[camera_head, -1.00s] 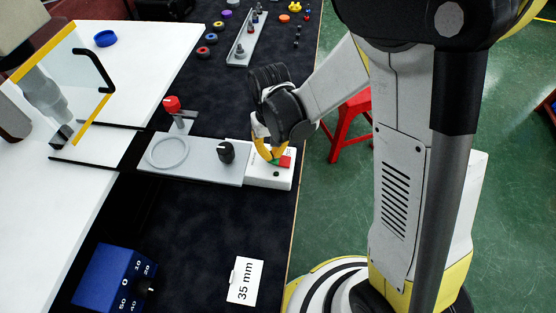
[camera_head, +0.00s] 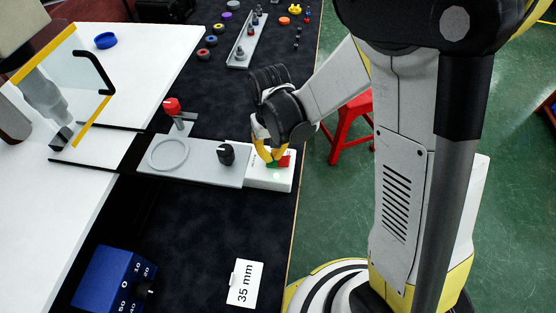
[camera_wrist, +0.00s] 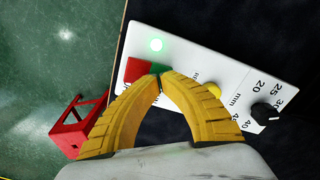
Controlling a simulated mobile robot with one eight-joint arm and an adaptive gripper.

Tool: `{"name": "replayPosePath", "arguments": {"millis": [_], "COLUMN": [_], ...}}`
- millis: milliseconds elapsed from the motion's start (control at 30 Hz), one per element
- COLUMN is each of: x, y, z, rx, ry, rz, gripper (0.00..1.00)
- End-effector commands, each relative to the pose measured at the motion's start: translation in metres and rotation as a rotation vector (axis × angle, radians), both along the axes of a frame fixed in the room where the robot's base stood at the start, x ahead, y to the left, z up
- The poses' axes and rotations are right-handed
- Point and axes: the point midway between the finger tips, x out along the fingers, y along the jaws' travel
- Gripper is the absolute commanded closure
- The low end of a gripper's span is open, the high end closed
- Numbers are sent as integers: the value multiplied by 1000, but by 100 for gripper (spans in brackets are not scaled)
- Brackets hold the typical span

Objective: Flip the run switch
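The run switch is a rocker with a red half (camera_head: 285,161) and a green half (camera_head: 272,164) on a white box (camera_head: 262,181) at the dark table's right edge. A round lamp (camera_head: 276,175) on the box glows green. In the wrist view the lamp (camera_wrist: 155,44) is bright, beside the red half (camera_wrist: 136,69). My gripper (camera_head: 273,160) has its yellow fingertips together, with nothing seen between them. In the wrist view the fingertips (camera_wrist: 160,70) are at the green half, covering much of it; contact is unclear.
A grey plate (camera_head: 205,160) with a ring and black knob (camera_head: 226,153) adjoins the box. A red knob (camera_head: 172,105) stands behind it. A blue dial box (camera_head: 112,281) and a 35 mm card (camera_head: 244,284) are nearer. A red stool (camera_head: 350,130) stands right.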

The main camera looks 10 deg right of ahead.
Motion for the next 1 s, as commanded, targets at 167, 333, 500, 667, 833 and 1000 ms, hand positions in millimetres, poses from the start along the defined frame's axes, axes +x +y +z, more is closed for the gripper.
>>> {"name": "replayPosePath", "arguments": {"millis": [167, 333, 500, 667, 833, 1000], "x": [0, 0, 0, 0, 0, 0], "y": [0, 0, 0, 0, 0, 0], "z": [20, 35, 50, 59, 59, 58], "rx": [0, 0, 0, 0, 0, 0], "ry": [0, 0, 0, 0, 0, 0], "rz": [0, 0, 0, 0, 0, 0], "gripper": [100, 100, 100, 100, 100, 100]}}
